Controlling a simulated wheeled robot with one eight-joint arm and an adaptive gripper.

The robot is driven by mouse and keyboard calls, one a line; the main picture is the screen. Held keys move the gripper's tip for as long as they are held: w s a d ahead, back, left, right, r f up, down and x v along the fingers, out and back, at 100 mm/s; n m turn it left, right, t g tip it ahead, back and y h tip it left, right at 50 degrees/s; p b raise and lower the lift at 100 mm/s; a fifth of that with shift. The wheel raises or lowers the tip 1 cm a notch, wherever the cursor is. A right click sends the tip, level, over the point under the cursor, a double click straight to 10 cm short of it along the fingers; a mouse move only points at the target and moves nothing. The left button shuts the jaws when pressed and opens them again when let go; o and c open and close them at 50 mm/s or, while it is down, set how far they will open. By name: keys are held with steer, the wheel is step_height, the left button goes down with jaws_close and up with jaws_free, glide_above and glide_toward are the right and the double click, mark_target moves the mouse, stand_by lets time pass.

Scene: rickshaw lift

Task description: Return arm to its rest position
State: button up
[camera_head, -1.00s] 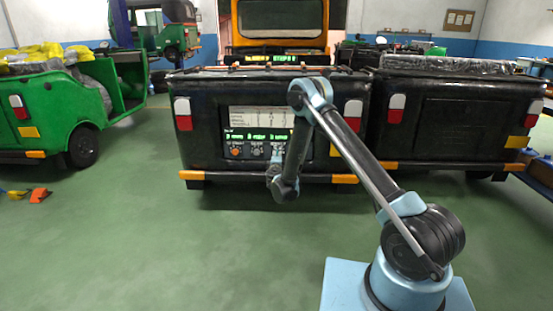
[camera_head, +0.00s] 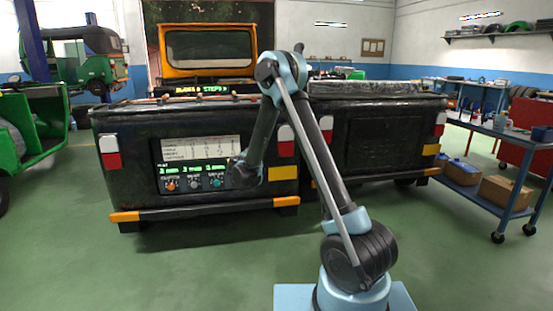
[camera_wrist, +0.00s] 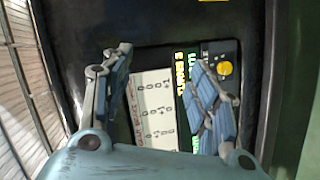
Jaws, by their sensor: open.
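My gripper (camera_head: 238,172) hangs at the end of my bent arm, in front of the right end of a control panel (camera_head: 194,177) on the back of a black rickshaw (camera_head: 235,140). In the wrist view my gripper (camera_wrist: 165,85) is open, its two blue-padded fingers spread with nothing between them. Beyond them are a white chart (camera_wrist: 150,105) with numbers and a green-lit display strip (camera_wrist: 190,95) with a yellow knob (camera_wrist: 225,68). I cannot tell how far the fingers are from the panel.
A second black rickshaw body (camera_head: 385,135) stands to the right. A blue trolley (camera_head: 515,185) with cardboard boxes (camera_head: 503,193) is at the right. Part of a green rickshaw (camera_head: 35,130) shows at the left edge. Green floor (camera_head: 190,270) is clear in front.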

steer(key=s+d+r+m+g+h, duration=0.15)
steer(key=s+d+r, duration=0.25)
steer(key=d, duration=0.5)
steer(key=s+d+r+m+g+h, duration=0.1)
steer(key=s+d+r+m+g, duration=0.2)
steer(key=d, duration=0.5)
steer(key=s+d+r+m+g, duration=0.1)
steer(key=s+d+r+m, duration=0.1)
steer(key=s+d, duration=0.45)
steer(key=s+d+r+m+g, duration=0.2)
steer(key=s+d, duration=0.4)
steer(key=s, duration=0.2)
steer(key=s+d+f+m+g+y, duration=0.1)
steer(key=s+d+f, duration=0.15)
steer(key=s, duration=0.65)
steer(key=s+d+f+m+g, duration=0.1)
steer(key=s+d+g, duration=0.15)
steer(key=s, duration=0.65)
steer(key=s+f+m+g+y, duration=0.1)
steer(key=s+f, duration=0.2)
steer(key=s, duration=0.6)
steer(key=s+a+f+m+g+y, duration=0.1)
steer(key=s+f, duration=0.3)
steer(key=s, duration=0.5)
steer(key=shift+m+y, duration=0.45)
steer(key=shift+y, duration=0.1)
steer(key=shift+w+f, duration=0.2)
steer(key=shift+w, duration=0.3)
